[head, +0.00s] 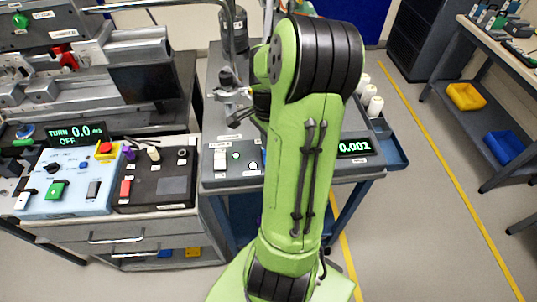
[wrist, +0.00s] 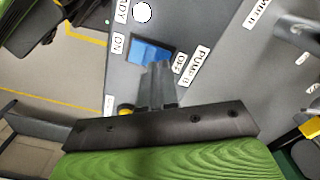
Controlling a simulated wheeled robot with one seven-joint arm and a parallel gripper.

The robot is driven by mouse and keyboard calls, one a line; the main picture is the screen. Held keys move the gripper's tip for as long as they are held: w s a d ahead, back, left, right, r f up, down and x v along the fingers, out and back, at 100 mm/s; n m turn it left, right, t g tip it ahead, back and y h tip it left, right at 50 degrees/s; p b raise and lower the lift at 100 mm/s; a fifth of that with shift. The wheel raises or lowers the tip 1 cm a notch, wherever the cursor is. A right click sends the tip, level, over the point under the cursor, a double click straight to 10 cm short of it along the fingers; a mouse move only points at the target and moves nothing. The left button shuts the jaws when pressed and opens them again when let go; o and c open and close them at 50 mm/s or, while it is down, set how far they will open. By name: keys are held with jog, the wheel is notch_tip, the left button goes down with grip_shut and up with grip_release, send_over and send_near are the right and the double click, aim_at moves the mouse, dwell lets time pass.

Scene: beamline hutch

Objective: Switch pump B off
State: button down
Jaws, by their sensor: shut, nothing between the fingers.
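The pump B switch (wrist: 151,50) is a blue rocker in a dark frame on a grey panel in the wrist view. An ON label (wrist: 118,43) is at its left end and an OFF label (wrist: 180,62) at its right end, beside the PUMP B label (wrist: 195,66). My gripper (wrist: 158,68) is shut and empty. Its fingertips overlap the rocker's edge near the OFF end in the picture; I cannot tell whether they touch. Which way the rocker is tipped is unclear. In the head view, my green arm hides the gripper and this switch.
A round white light (wrist: 142,12) is near the switch in the wrist view. A blue control box (head: 70,185) stands left.

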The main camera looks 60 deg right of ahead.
jog(key=shift+f+b, duration=0.75)
jog(key=shift+f, duration=0.2)
dwell(0.6)
notch_tip(320, 180, up, 7)
jog(key=p, duration=0.6)
jog(key=shift+r, duration=0.1)
dwell(0.4)
jog(key=shift+a, duration=0.1)
